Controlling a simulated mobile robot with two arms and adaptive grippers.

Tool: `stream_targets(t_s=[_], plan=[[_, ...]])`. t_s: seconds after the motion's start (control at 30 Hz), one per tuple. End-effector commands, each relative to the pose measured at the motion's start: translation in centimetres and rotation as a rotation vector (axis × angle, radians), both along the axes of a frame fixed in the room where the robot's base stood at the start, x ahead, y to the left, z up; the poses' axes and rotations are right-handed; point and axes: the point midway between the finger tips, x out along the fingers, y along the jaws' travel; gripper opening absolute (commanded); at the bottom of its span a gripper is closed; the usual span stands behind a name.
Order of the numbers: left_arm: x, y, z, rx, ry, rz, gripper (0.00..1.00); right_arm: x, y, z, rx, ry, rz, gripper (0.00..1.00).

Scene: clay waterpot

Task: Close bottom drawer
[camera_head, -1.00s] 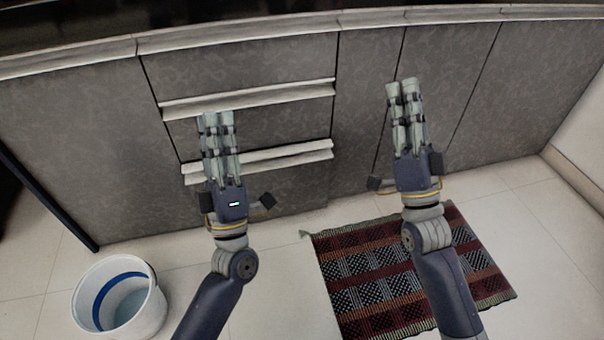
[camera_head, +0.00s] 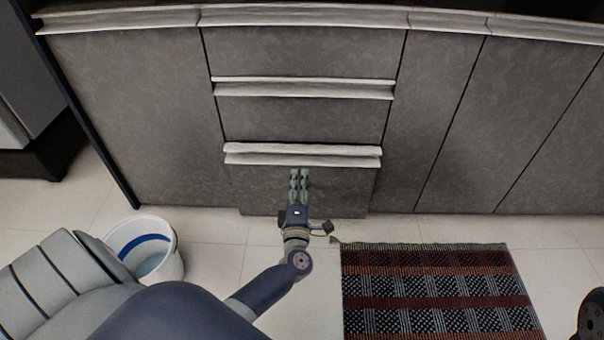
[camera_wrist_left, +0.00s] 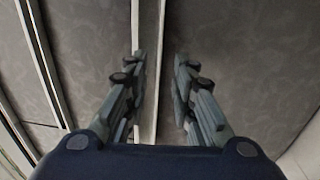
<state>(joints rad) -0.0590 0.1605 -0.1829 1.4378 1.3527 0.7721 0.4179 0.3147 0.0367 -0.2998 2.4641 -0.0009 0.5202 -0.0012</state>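The bottom drawer (camera_head: 345,190) is the lowest grey front of the cabinet in the head view, with a pale handle strip (camera_head: 345,156) along its top. Its lower edge stands slightly forward of the neighbouring fronts, so it looks a little open. My left gripper (camera_head: 299,172) is in front of it, just below the handle strip near its middle. In the left wrist view, the fingers of the left gripper (camera_wrist_left: 158,65) are apart and empty, with a pale strip (camera_wrist_left: 149,85) behind the gap. I cannot tell whether they touch the drawer. My right gripper is out of view.
Two closed drawers (camera_head: 300,120) sit above, with cabinet doors (camera_head: 440,130) to the right. A white bucket (camera_head: 172,266) stands on the floor at left, partly behind my arm. A patterned rug (camera_head: 430,290) lies at right. Bare tile shows between them.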

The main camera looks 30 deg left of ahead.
Motion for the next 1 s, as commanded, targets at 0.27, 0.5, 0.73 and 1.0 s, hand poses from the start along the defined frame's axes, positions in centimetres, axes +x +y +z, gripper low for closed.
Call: stream_targets(t_s=[0.27,0.5,0.73,1.0], plan=[[3.3,2.0,0.2,0.001,0.000,0.000,0.24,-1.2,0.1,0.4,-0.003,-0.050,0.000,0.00],[3.9,2.4,0.4,0.002,0.001,-0.001,0.24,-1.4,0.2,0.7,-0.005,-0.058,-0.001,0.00],[3.9,2.4,0.4,0.002,0.001,-0.001,0.06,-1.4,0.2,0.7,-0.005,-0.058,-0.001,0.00],[3.9,2.4,0.4,0.001,0.002,-0.001,0.00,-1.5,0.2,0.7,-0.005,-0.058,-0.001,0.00]])
